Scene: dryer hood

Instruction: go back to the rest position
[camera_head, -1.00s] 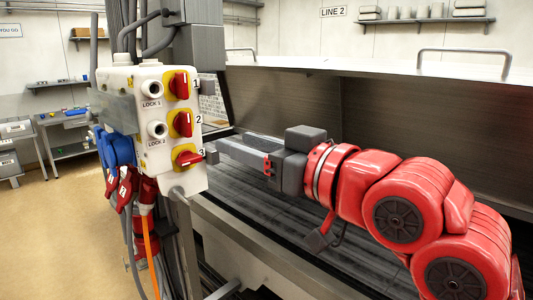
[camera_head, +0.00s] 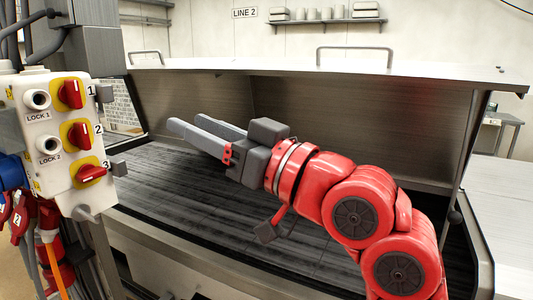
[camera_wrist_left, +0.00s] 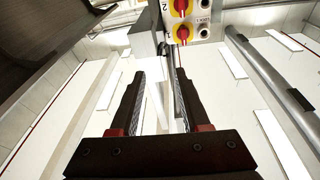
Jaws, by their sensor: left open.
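My left gripper (camera_head: 184,122) is open and empty in the head view, its two grey fingers apart. It is over the dark slatted bed under the hood, to the right of the white switch box (camera_head: 58,150) and apart from it. The box carries red switches on yellow plates: switch 1 (camera_head: 70,94) and switch 2 (camera_head: 79,137) stand upright, switch 3 (camera_head: 91,173) lies nearly level. In the left wrist view, the open fingers (camera_wrist_left: 160,76) have nothing between them, and part of the box (camera_wrist_left: 190,22) shows beyond them. My right gripper is not in view.
The steel hood (camera_head: 320,72) has a raised lid with handles above the dark slatted bed (camera_head: 170,190). A grey post and cables stand at the left by the box. A shelf (camera_head: 325,20) hangs on the back wall. A pale surface (camera_head: 500,200) lies at the right.

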